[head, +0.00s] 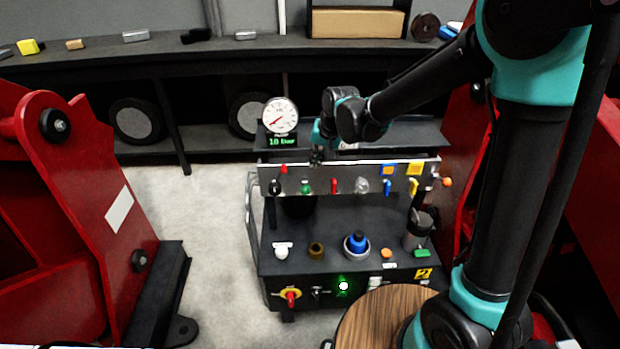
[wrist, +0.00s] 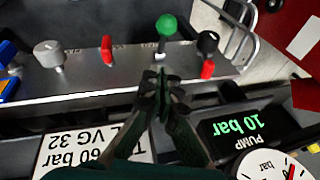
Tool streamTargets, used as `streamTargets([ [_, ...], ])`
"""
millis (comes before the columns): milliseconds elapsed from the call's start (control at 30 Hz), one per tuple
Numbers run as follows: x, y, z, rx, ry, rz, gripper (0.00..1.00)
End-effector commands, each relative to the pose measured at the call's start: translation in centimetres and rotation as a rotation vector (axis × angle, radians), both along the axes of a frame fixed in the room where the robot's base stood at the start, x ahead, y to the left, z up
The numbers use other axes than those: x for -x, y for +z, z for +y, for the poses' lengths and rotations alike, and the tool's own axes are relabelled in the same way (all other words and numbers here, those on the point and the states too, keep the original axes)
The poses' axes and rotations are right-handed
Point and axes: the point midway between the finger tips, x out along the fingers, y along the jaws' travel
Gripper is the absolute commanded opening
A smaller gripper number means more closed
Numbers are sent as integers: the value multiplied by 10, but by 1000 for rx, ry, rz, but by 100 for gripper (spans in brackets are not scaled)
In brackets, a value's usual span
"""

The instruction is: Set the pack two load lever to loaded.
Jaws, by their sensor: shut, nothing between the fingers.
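The hydraulic pack with a yellow "2" plate (head: 423,273) stands in front of me, a steel control panel (head: 345,178) across its upper part. Near the panel's left end, the head view shows a green ball-topped lever (head: 306,188) and a black-knobbed one (head: 274,187). The wrist view shows the green lever (wrist: 166,26) and the black one (wrist: 208,42) from above. I cannot read which is the load lever. My gripper (head: 317,157) is shut and empty; in the wrist view its fingertips (wrist: 161,76) are close to the green lever, apparently not touching it.
A pressure gauge (head: 280,114) stands above a display (head: 283,141) reading 10 bar. Other controls include a red handle (head: 334,186), a grey knob (head: 361,185) and a blue handle (head: 387,187). Red machine frames (head: 75,190) flank the pack. Clear floor (head: 205,205) lies left.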

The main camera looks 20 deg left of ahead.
Motion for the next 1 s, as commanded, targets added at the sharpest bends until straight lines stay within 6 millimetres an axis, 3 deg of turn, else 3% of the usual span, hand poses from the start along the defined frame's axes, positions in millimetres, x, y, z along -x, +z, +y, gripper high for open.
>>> streamTargets([
  [133,-5,-23,8,0,1,0,0],
  [400,14,-50,13,0,1,0,0],
  [1000,16,-56,16,-2,0,-9,0],
])
